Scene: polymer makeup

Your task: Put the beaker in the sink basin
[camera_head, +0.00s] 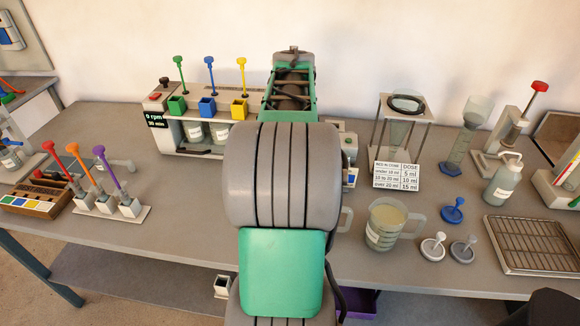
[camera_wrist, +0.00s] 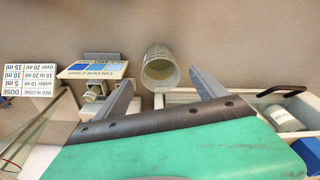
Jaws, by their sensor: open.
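My gripper (camera_wrist: 162,78) is open, its two fingers spread apart in the wrist view. A pale, see-through cylindrical vessel (camera_wrist: 160,70), which looks like the beaker, shows between and just beyond the fingertips, its round mouth facing the camera. I see no finger closed on it. In the head view my arm hides the gripper and the area around it. A pale handle (camera_head: 346,219) sticks out to the right of my arm there; its body is hidden. I cannot clearly make out a sink basin in either view.
A handled jug of cream liquid (camera_head: 383,226) stands right of my arm, near a dose card (camera_head: 396,176) and a wire stand (camera_head: 428,120). A rack (camera_head: 522,240) lies at right. A plunger holder (camera_head: 112,212) is at left. A colour card (camera_wrist: 92,70) shows by the left finger.

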